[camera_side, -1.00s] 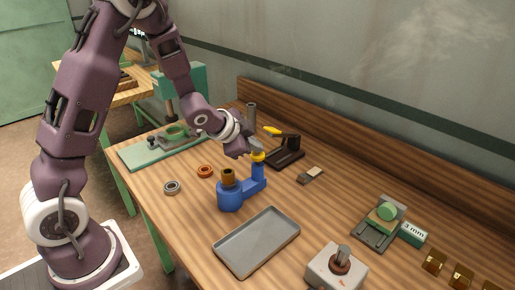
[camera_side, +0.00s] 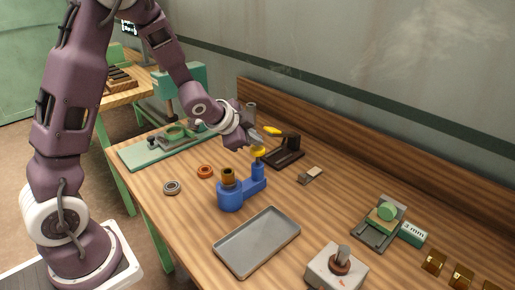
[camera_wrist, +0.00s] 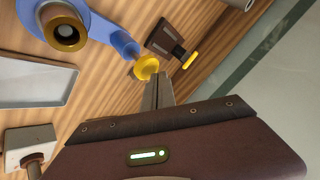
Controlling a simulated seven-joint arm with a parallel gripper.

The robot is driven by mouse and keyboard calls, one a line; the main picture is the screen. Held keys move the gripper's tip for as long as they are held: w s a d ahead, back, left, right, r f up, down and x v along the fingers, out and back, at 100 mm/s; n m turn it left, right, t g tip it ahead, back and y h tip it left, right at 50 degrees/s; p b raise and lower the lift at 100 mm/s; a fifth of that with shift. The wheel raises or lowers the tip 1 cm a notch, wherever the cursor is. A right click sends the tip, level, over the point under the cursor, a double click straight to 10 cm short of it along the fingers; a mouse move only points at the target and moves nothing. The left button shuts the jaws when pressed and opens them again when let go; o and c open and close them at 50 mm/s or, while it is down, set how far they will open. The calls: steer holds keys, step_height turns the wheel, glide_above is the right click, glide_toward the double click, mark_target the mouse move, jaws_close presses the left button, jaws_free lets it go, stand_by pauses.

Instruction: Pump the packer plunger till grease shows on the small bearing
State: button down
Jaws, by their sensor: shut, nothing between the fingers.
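The blue packer (camera_side: 231,196) stands on the bench, with a brown-gold cylindrical piece (camera_side: 228,176) on its wide cup; this piece also shows in the wrist view (camera_wrist: 66,32). The yellow plunger knob (camera_side: 258,152) tops the packer's narrow post, and the wrist view shows it too (camera_wrist: 147,66). My gripper (camera_side: 256,143) is shut and empty, its tips right at the knob; whether they touch it I cannot tell. A grey ring bearing (camera_side: 171,187) and an orange ring (camera_side: 205,171) lie left of the packer. I can make out no grease on any of them.
A grey tray (camera_side: 222,257) lies in front of the packer. A black stand with a yellow handle (camera_side: 285,150) is close behind my gripper. A small block (camera_side: 310,174) lies to the right. A grey box with a knob (camera_side: 335,272) stands at the front.

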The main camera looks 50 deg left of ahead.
mark_target(255, 149)
steer(key=shift+r, duration=0.35)
steer(key=shift+r, duration=2.55)
stand_by(0.9)
step_height(255, 149, up, 4)
steer(key=shift+f, duration=0.1)
stand_by(0.3)
steer(key=shift+f, duration=0.1)
steer(key=shift+f, duration=4.35)
